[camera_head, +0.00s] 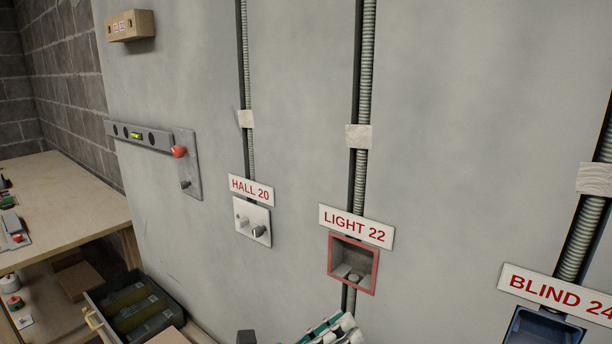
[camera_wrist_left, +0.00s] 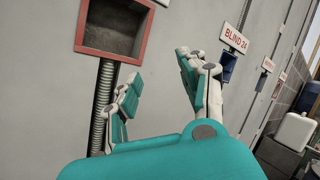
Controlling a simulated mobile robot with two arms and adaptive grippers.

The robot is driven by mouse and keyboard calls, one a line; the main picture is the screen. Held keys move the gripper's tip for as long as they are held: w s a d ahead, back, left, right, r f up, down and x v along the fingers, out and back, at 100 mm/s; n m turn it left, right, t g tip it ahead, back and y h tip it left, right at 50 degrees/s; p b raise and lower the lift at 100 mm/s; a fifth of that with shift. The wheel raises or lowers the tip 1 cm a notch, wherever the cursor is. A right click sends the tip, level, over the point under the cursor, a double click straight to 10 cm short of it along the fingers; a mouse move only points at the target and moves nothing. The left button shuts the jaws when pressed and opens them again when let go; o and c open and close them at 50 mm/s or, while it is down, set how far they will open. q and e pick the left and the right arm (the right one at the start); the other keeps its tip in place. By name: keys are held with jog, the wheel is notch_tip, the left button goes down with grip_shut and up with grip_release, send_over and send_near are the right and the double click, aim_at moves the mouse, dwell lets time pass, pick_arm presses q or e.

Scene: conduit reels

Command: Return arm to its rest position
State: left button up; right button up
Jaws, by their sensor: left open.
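My left gripper (camera_head: 333,330) shows at the bottom edge of the head view, only partly in frame, below the LIGHT 22 box (camera_head: 353,263). In the left wrist view its two teal and white fingers (camera_wrist_left: 163,80) are spread apart with nothing between them. The red-rimmed box (camera_wrist_left: 113,30) is beyond the fingers at upper left in that view, apart from them. My right gripper is in neither view.
The grey wall carries conduits (camera_head: 364,95), a HALL 20 plate (camera_head: 252,221), a blue BLIND 24 box (camera_head: 541,328) and a spirit level (camera_head: 138,135). A wooden bench (camera_head: 62,205) stands at left, with a dark crate (camera_head: 133,305) near it.

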pick_arm(q)
jog(key=w+a+f+n+t+y, duration=0.25)
jog(key=a+n+t+y, duration=0.25)
jog(key=a+n+y, duration=0.5)
jog(key=w+a+f+n+t+y, duration=0.25)
jog(key=a+n+t+y, duration=0.3)
jog(key=n, duration=0.85)
jog(key=s+a+f+n+g+y, duration=0.4)
jog(key=a+f+n+g+y, duration=0.15)
jog(key=a+f+n, duration=0.35)
jog(key=s+f+n+g+h, duration=0.1)
jog(key=s+f+n+g, duration=0.3)
jog(key=s+f+g, duration=0.5)
jog(key=s+f+n+g+h, duration=0.1)
jog(key=s+f+n+g, duration=0.2)
jog(key=s+f, duration=0.65)
jog(key=s+f+p, duration=0.1)
jog(key=s+f, duration=0.1)
jog(key=f, duration=0.9)
jog(key=s+f, duration=0.3)
jog(key=f, duration=0.9)
jog(key=s+a+f+g, duration=0.1)
jog(key=s+a+f, duration=0.1)
jog(key=s+f, duration=0.5)
jog(key=s+a+f+g, duration=0.1)
jog(key=s+f, duration=0.6)
jog(key=s, duration=0.2)
jog(key=shift+a+f+y+p, duration=0.2)
jog(key=shift+a+y+p, duration=0.1)
jog(key=shift+a+p, duration=0.05)
